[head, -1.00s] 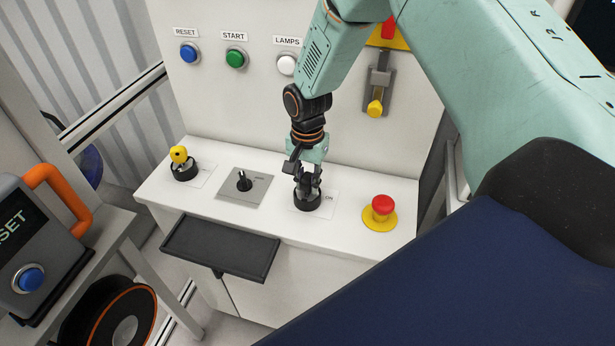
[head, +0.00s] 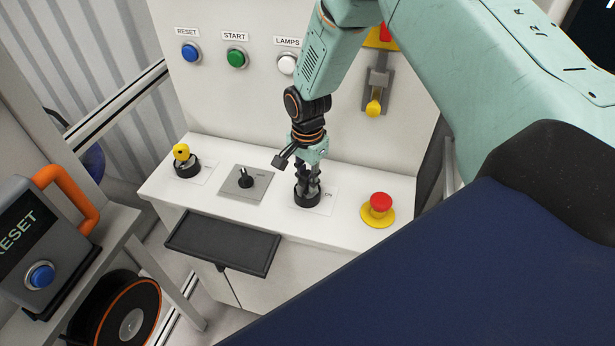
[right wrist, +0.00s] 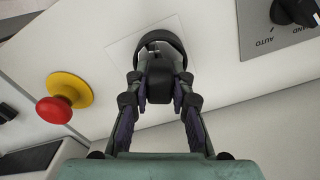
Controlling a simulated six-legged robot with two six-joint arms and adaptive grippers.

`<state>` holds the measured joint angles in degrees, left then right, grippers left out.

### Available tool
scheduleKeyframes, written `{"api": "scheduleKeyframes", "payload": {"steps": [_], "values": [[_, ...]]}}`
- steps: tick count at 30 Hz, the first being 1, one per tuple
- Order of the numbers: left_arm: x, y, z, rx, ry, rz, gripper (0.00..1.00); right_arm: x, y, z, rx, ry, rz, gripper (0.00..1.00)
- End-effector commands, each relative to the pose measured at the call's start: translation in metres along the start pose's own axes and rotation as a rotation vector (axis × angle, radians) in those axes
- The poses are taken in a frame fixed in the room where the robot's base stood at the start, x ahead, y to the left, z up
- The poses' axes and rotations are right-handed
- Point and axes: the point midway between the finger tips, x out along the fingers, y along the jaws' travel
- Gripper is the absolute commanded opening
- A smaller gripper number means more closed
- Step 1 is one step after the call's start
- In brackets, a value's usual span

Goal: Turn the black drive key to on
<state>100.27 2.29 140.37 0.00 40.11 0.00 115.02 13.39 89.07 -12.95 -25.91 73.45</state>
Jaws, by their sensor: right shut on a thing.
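The black drive key (right wrist: 159,82) sits in a round black switch base (head: 307,199) on the white console ledge. A plate beside it in the head view carries a small "ON" label. My right gripper (head: 307,186) reaches down onto the key from above. In the right wrist view, my right gripper (right wrist: 159,90) has its two fingers on either side of the key's black head, shut on it. The fingers hide most of the key in the head view, and its exact angle is hard to tell. My left gripper is not in view.
On the ledge, a yellow key switch (head: 182,155) and a black selector on a grey plate (head: 245,179) stand left. A red emergency button (head: 380,204) stands close on the right. A black tray (head: 222,245) juts out in front. A yellow-handled lever (head: 374,105) is on the wall panel.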

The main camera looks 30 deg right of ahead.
Motion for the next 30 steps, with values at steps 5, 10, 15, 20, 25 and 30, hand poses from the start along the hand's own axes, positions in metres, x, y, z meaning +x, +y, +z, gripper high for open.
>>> {"api": "scheduleKeyframes", "payload": {"steps": [5, 10, 15, 20, 25, 30], "values": [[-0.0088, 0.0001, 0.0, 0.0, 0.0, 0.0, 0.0, -0.0016, 0.0003, 0.0001, 0.092, 0.0, 0.001, 0.0], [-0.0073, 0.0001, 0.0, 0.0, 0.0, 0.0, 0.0, -0.0003, 0.0001, 0.0002, 0.274, 0.0, 0.0, 0.0], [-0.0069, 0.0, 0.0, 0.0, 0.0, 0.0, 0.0, 0.0, -0.0001, 0.0001, 0.399, 0.0, 0.0, 0.0], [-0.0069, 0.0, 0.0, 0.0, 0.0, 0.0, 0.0, -0.0001, -0.0001, 0.0001, 0.415, 0.0, 0.0, 0.0], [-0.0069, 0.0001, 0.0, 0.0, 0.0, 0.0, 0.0, -0.0001, -0.0001, 0.0001, 0.429, 0.0, 0.0, 0.0], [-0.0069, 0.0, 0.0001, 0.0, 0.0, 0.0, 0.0, -0.0001, -0.0001, 0.0001, 0.59, 0.0, -0.001, 0.0]]}}
